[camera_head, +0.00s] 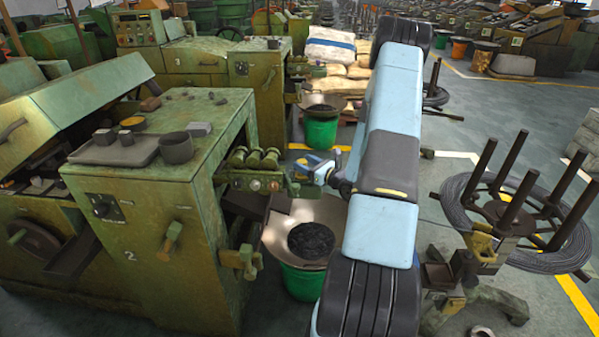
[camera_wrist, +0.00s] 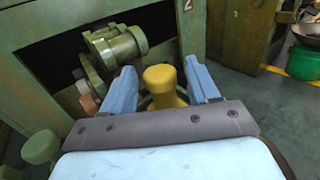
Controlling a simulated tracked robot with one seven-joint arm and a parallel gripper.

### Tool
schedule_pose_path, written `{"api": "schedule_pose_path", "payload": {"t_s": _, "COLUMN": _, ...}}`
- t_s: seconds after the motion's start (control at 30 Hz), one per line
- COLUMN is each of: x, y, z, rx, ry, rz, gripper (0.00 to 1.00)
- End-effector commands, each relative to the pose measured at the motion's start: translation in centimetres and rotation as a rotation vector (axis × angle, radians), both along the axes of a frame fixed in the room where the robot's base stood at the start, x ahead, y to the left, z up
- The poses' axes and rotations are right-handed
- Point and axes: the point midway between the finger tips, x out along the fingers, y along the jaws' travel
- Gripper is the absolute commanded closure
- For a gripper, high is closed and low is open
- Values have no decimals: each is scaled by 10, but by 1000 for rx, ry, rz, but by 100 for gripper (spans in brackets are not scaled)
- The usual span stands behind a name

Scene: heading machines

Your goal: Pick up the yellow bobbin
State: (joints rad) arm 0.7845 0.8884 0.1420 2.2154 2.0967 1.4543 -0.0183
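In the wrist view a yellow spool-like piece (camera_wrist: 160,86), with a rounded cap over a wider base, shows between the two blue fingers of my gripper (camera_wrist: 160,78). The fingers are apart, with a narrow gap on each side of it. I cannot tell what it rests on. In the head view my gripper (camera_head: 318,168) is beside the front rollers of the green machine, partly hidden by my arm; a little yellow shows near its fingers.
The green machine (camera_head: 150,215) stands close left of my gripper, its rollers (camera_head: 262,158) jutting out. Below is a green bucket (camera_head: 303,282) under a wide pan. A dark cup (camera_head: 177,148) stands by the tray. A pronged wire-coil stand (camera_head: 500,215) is at right.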

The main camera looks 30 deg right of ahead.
Motion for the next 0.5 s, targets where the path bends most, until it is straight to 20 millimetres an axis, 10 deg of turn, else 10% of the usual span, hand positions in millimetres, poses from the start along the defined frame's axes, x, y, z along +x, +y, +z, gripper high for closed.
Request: {"api": "schedule_pose_path", "payload": {"t_s": 0.5, "x": 0, "y": 0, "z": 0, "rx": 0, "ry": 0, "rz": 0, "gripper": 90}}
